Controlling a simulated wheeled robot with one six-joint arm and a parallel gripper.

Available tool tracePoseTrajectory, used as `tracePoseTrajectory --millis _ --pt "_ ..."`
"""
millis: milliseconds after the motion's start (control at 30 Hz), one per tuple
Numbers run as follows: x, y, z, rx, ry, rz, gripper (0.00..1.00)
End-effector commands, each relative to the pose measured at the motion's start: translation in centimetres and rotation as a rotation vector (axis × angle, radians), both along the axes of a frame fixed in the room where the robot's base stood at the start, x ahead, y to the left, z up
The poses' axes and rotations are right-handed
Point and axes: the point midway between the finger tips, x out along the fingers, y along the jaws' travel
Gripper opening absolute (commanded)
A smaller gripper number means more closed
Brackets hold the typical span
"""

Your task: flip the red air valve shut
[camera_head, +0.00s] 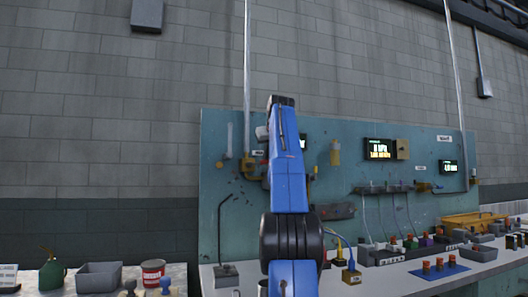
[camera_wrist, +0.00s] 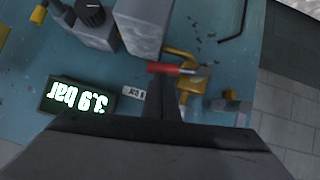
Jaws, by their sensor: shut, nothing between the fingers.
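The red air valve lever (camera_wrist: 172,69) lies nearly level across the wrist view, over a yellow valve body (camera_wrist: 190,86). In the head view the yellow fitting (camera_head: 249,166) shows just left of my blue arm; the red lever cannot be made out there. My gripper (camera_wrist: 162,80) is shut and empty, its dark fingertips at the lever's lower edge in the wrist view. I cannot tell whether they touch it. A pressure display (camera_wrist: 76,98) reads 3.9 bar, upside down in the wrist view. My arm hides my gripper in the head view.
A teal panel (camera_head: 222,200) carries displays, pipes and fittings. A grey block (camera_wrist: 143,25) and a dark knob (camera_wrist: 90,12) stand out close to the lever. The white bench (camera_head: 400,277) below holds a blue mat (camera_head: 440,272) and several small parts.

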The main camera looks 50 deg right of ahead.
Motion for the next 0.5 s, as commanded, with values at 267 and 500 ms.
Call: tracePoseTrajectory --millis 267,500 --pt "-0.4 -0.6 -1.0 0.122 -0.074 -0.001 0.0" --pt "-0.4 -0.7 -1.4 0.165 -0.102 -0.001 0.0"
